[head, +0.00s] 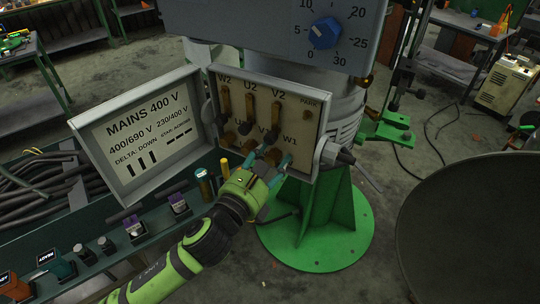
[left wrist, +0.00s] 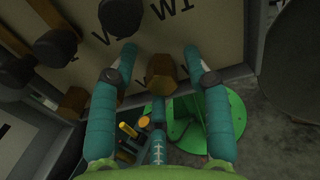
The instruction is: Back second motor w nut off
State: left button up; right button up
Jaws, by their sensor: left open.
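The open motor terminal box (head: 318,115) shows a pale panel marked W2, U2, V2 above and W1 below, with brass and dark posts on it. My left gripper (head: 268,160) is at the lower part of this panel, near the W1 label. In the left wrist view, the open left gripper (left wrist: 160,60) has its two teal fingers on either side of a brass hex nut (left wrist: 162,74). Gaps show between the nut and both fingers. The fingers partly hide the lower posts in the head view. My right gripper is not in view.
The box's open lid (head: 145,130), labelled MAINS 400 V, hangs to the left. A green tray (head: 105,212) with cables and small parts stands below it. A blue knob (head: 325,32) is above the box. The green motor stand (head: 320,220) is below. A large dark round surface (head: 470,230) fills the lower right.

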pick_arm(q)
grip_shut()
jog(key=shift+r, duration=0.1)
jog(key=shift+r, duration=0.1)
